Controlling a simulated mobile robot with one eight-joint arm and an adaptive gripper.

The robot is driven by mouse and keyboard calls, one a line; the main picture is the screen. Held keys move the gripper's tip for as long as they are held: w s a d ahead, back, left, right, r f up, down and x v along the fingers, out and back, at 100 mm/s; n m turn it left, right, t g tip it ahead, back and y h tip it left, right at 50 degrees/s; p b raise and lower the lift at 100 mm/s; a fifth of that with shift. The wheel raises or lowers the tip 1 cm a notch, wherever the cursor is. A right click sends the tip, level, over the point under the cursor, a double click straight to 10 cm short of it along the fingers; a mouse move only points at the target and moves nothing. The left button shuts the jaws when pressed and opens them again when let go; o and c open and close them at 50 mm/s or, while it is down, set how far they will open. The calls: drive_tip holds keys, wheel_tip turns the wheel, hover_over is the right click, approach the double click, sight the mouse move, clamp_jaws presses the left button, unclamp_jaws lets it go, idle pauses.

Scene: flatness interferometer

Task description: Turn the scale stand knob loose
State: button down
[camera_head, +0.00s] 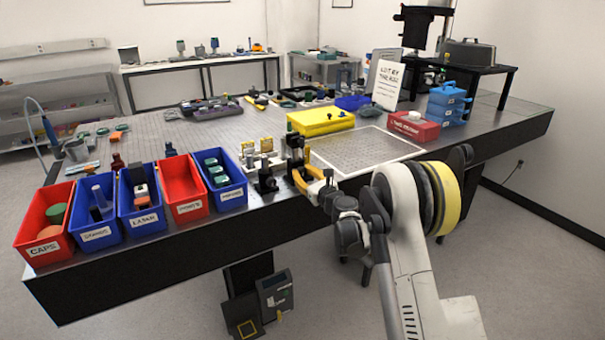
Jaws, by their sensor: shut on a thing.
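My gripper (303,178) is at the front edge of the optical table, reaching in from the right. It is shut on a small part of a dark upright stand (295,143), at the place of the scale stand knob. The knob itself is too small and too covered by the gripper to make out. The stand is upright on the table, just left of and behind my gripper. Whether the knob is tight or loose does not show.
Small mounts with pale plates (263,163) stand close left of my gripper. A blue bin (229,197) and several more bins line the front edge further left. Behind are a yellow case (320,120) and a white-framed perforated plate (396,157). A red box (414,126) stands right.

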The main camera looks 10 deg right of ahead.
drive_tip(key=shift+n, duration=0.3)
drive_tip(key=n, duration=0.3)
drive_tip(key=n+b, duration=0.1)
drive_tip(key=n, duration=0.8)
drive_tip(key=shift+n, duration=0.4)
drive_tip(key=shift+n+y, duration=0.3)
drive_tip(key=shift+n, duration=1.9)
drive_tip(key=c, duration=1.1)
unclamp_jaws()
drive_tip(key=shift+d, duration=0.1)
